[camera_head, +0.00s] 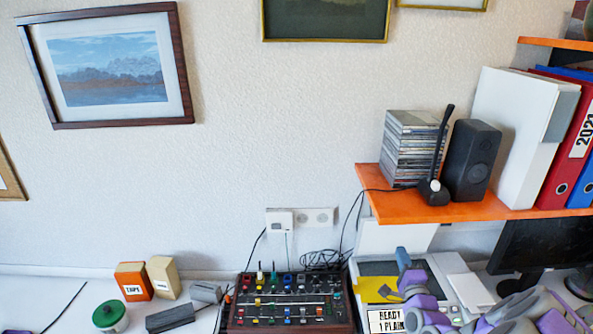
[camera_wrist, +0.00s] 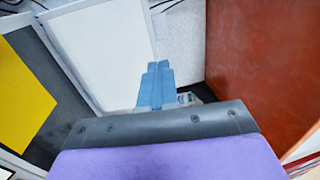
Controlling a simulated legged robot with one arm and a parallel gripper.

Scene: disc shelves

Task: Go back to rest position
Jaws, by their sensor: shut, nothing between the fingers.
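My gripper (camera_head: 403,258) is at the lower right in the head view, in front of the open scanner-like device and below the orange shelf. Its blue fingers also show in the wrist view (camera_wrist: 158,66), pressed together with nothing between them. My purple and grey arm reaches in from the bottom right corner and hides part of the desk.
The orange shelf (camera_head: 395,208) holds a disc stack (camera_head: 410,150), a black speaker (camera_head: 471,160) and binders. A raised white lid (camera_wrist: 98,50) stands close by my gripper. A mixer (camera_head: 288,303) sits left of it. A monitor (camera_head: 540,245) is at right.

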